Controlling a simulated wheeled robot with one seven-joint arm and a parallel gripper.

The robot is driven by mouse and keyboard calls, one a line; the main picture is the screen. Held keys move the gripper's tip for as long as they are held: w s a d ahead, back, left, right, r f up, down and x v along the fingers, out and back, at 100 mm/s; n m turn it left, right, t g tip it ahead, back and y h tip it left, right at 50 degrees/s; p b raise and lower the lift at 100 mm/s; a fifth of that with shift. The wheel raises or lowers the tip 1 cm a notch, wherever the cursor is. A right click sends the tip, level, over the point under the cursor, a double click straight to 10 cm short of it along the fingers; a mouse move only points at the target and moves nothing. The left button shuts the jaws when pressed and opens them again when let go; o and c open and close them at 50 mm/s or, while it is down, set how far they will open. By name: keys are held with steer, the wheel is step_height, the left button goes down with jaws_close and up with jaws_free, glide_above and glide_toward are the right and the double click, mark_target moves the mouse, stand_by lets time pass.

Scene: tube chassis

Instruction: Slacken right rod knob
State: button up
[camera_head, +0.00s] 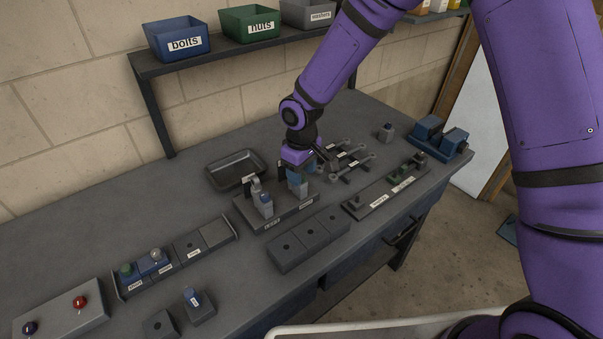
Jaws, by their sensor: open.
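A dark fixture base (283,219) with small labels on its front stands near the middle of the bench. It carries two upright grey posts, the left post (264,206) and the right post (299,188). The upper part of the right post looks blue and lies under my gripper. My gripper (298,168) points down at the top of the right post and is open. Its fingers and the right rod knob are small and partly hidden, so I cannot tell whether they touch.
An empty dark tray (236,170) lies behind the fixture on the left. A grey block with several holes (308,241) is in front. Several wrenches (351,165) lie to the right, beside a labelled rail (386,194). Blue blocks (441,138) stand at the right end.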

step_height(320, 180, up, 10)
stand_by(0.4)
